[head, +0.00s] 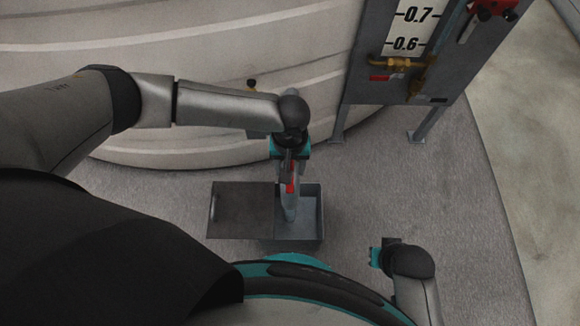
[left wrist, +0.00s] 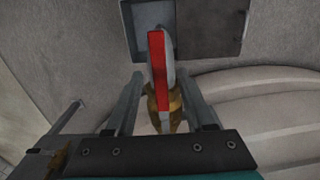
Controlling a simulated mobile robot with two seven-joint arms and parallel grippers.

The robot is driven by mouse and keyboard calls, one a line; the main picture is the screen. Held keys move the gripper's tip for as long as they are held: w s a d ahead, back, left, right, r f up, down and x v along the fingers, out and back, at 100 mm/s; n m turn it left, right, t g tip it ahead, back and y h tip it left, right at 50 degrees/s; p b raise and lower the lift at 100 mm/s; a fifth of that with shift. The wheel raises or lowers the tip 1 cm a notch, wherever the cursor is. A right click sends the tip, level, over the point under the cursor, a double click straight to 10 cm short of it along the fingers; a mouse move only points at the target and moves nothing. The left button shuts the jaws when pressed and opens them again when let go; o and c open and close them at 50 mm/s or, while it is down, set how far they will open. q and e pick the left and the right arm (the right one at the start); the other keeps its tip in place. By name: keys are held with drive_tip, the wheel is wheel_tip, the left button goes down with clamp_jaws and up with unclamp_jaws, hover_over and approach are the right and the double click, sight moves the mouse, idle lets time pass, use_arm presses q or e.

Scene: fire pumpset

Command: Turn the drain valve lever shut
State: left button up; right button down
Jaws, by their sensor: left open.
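The drain valve has a red lever (head: 291,177) above a grey outlet pipe (head: 289,207) that points down into an open box. In the left wrist view the red lever (left wrist: 157,62) lies along the pipe, in front of the brass valve body (left wrist: 162,108). My left gripper (head: 290,163) is over the valve in the head view. In the left wrist view its open fingers (left wrist: 160,76) stand on either side of the lever, with gaps visible. The head view hides the valve body behind my gripper. My right gripper (head: 382,252) is low at the right, away from the valve.
The grey box (head: 312,234) stands on the floor, with a flat grey panel (head: 240,210) at its left. A large pale ribbed tank (head: 240,50) is behind. A gauge panel (head: 362,85) with brass fittings (head: 398,64) stands right. Floor right of the box is clear.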

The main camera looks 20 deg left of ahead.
use_arm(q)
drive_tip(key=shift+f, duration=0.1)
clamp_jaws()
idle(0.5)
idle(1.0)
